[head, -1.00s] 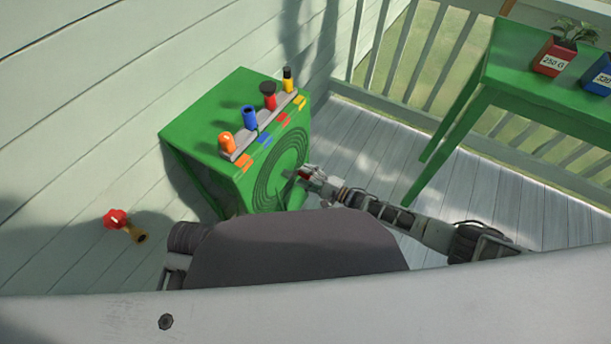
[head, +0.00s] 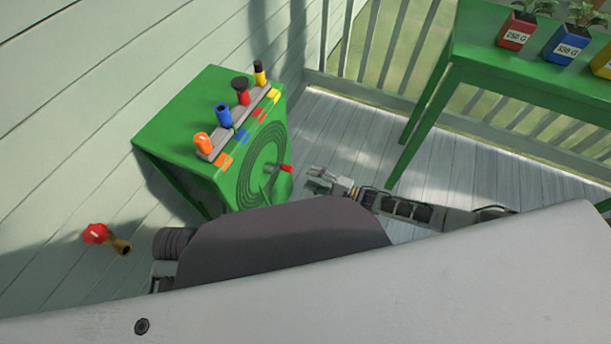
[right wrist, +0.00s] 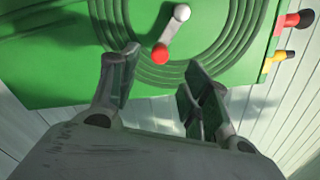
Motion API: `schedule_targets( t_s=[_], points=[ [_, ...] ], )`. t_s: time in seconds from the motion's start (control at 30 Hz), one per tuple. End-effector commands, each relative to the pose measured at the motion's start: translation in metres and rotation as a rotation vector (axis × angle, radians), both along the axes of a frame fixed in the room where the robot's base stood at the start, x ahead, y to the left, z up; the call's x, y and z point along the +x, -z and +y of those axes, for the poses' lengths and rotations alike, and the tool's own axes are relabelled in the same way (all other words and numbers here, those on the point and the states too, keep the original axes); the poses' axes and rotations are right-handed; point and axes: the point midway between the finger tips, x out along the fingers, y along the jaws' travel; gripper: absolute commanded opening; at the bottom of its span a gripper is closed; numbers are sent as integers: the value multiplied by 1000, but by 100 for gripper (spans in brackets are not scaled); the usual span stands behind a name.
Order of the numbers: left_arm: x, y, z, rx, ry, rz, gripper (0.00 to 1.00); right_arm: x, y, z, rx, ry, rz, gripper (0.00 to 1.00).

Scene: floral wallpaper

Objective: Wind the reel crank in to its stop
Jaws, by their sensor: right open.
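The hose reel is a set of dark green rings (head: 246,184) on the side of a green cabinet (head: 180,115). Its crank has a red knob (head: 287,168) standing out from the reel face. In the right wrist view the crank's silver arm (right wrist: 174,33) runs from a pale round end down to the red knob (right wrist: 160,54). My right gripper (head: 311,181) is open and empty, just right of the knob and apart from it. In the right wrist view its open fingers (right wrist: 160,68) point toward the reel, with the knob showing between and beyond the tips. My left gripper is out of view.
On the cabinet's top edge stand several coloured nozzles (head: 223,114) on a grey rack. A red-handled brass tap (head: 96,233) is on the wall at left. A green table (head: 500,70) with potted plants stands at right. Bare deck lies between cabinet and table.

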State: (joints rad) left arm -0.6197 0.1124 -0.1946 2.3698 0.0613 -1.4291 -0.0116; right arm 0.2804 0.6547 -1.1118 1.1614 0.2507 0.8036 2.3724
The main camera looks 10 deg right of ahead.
Motion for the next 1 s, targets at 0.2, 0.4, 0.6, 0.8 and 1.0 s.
schedule_targets(
  t_s=[0.2,0.4,0.6,0.8,1.0],
  points=[
    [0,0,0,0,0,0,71,-8,0,-11,0,1,1,47],
    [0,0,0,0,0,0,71,-9,0,-12,0,0,0,47],
    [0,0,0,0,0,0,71,-9,0,-12,1,0,1,47],
    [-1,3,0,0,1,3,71,-23,14,-12,-1,0,25,47],
    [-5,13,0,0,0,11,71,-67,52,-8,6,-2,100,47]
  ],
)
